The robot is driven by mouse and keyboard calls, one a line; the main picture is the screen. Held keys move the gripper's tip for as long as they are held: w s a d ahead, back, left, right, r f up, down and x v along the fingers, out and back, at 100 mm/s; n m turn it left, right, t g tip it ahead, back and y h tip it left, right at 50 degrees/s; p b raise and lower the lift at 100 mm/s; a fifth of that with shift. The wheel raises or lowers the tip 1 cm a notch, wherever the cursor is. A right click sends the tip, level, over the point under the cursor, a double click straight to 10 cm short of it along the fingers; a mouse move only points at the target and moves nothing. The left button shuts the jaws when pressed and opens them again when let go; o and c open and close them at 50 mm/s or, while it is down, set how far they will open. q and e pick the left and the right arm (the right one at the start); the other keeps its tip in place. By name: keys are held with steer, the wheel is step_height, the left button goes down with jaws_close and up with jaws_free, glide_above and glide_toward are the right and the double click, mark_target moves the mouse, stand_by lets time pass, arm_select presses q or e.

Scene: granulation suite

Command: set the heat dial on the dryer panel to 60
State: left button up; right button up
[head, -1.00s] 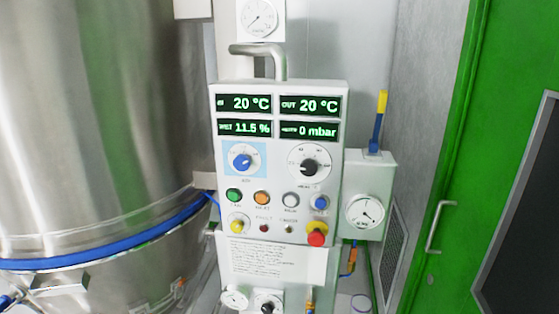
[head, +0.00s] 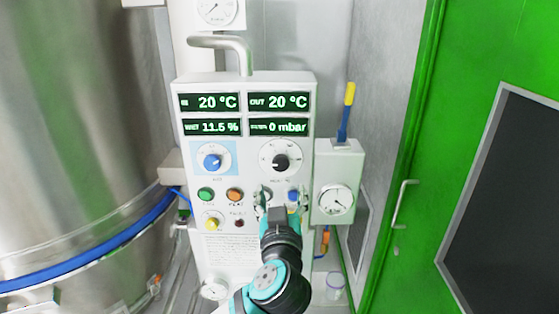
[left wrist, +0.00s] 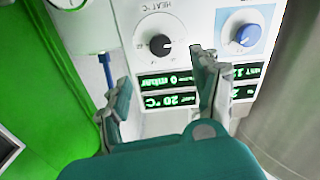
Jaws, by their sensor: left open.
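The dryer panel (head: 243,130) is a white box on a post, with green readouts at its top. The heat dial (head: 280,161) is a black knob on a white round scale. In the left wrist view the picture is upside down, and the dial (left wrist: 155,45) carries the label HEAT °C. Its pointer looks turned toward the scale's left side; I cannot read the number. My left gripper (head: 278,202) is open in front of the panel, below the dial, hiding some buttons. In the left wrist view its fingers (left wrist: 153,88) are apart and empty, with the dial beyond them.
A blue knob (head: 212,161) sits left of the heat dial. Green (head: 205,194) and orange (head: 234,195) buttons are below. A box with a gauge (head: 335,199) and a yellow-blue lever (head: 346,110) stands right. A steel vessel (head: 80,130) is left, a green door (head: 430,130) right.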

mark_target(281, 165)
arm_select(q)
steer(key=w+p, duration=0.4)
steer(key=w, duration=0.7)
steer(key=shift+w+r, duration=0.1)
steer(key=shift+w, duration=0.05)
steer(key=shift+w+a+p, duration=0.15)
steer(key=shift+w+p, duration=0.15)
steer(key=shift+w, duration=0.15)
